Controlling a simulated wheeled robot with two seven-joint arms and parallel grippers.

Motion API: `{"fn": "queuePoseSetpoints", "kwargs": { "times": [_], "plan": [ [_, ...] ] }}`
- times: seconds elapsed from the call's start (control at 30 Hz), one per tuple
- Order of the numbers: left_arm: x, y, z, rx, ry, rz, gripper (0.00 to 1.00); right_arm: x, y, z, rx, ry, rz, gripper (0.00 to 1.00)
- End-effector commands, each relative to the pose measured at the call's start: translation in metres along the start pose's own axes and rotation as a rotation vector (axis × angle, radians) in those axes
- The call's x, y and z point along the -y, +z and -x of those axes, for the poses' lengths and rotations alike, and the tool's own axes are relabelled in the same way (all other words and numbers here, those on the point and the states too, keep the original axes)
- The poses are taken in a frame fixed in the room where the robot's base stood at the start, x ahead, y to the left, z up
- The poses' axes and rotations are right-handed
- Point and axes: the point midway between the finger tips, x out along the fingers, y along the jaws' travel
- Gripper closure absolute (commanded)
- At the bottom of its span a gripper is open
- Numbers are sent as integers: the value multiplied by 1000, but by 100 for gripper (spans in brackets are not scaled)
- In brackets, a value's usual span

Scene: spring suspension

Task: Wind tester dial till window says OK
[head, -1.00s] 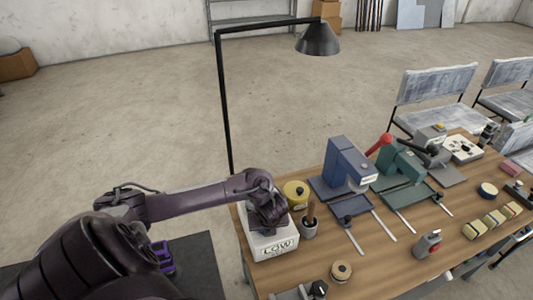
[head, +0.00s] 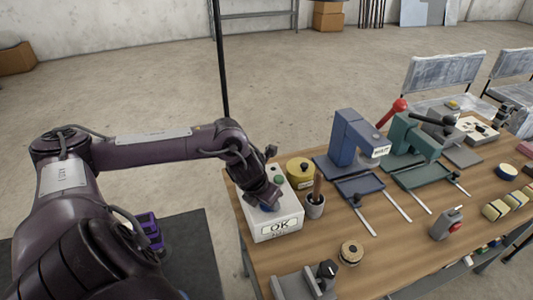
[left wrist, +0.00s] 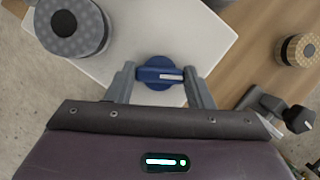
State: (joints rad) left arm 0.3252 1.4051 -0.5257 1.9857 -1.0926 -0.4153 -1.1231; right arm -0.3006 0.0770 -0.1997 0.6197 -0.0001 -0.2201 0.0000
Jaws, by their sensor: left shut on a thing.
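The tester is a white box (head: 258,228) at the table's near left corner. Its front window (head: 279,226) reads OK. A blue dial (left wrist: 160,73) with a white pointer mark sits on the box top in the left wrist view. My left gripper (left wrist: 160,76) is shut on the dial's grip bar, one finger on each side. In the head view the left gripper (head: 265,201) comes down over the dial and hides most of it. A small green part (head: 279,180) shows on the box top behind the gripper. My right gripper is not in view.
A yellow round tin (head: 300,172) and a cup (head: 315,206) with a wooden handle stand right of the tester. A blue press (head: 355,145) and a green press (head: 408,142) stand farther right. A spool (head: 350,253) lies in front.

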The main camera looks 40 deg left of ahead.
Motion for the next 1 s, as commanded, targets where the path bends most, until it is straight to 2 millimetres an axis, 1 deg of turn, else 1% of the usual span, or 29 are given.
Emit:
{"fn": "queuePoseSetpoints", "kwargs": {
  "times": [0.03,0.3,0.83,0.87,1.0],
  "plan": [
    [-1,-2,-4,0,-7,-23,76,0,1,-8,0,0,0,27],
    [-1,-1,-1,-1,-44,-106,76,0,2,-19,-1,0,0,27],
    [-1,0,0,-2,-53,-125,76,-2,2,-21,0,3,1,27],
    [-1,0,0,-2,-53,-125,50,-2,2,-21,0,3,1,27],
    [-1,0,0,-1,-52,-125,32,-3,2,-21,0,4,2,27]
  ]
}}
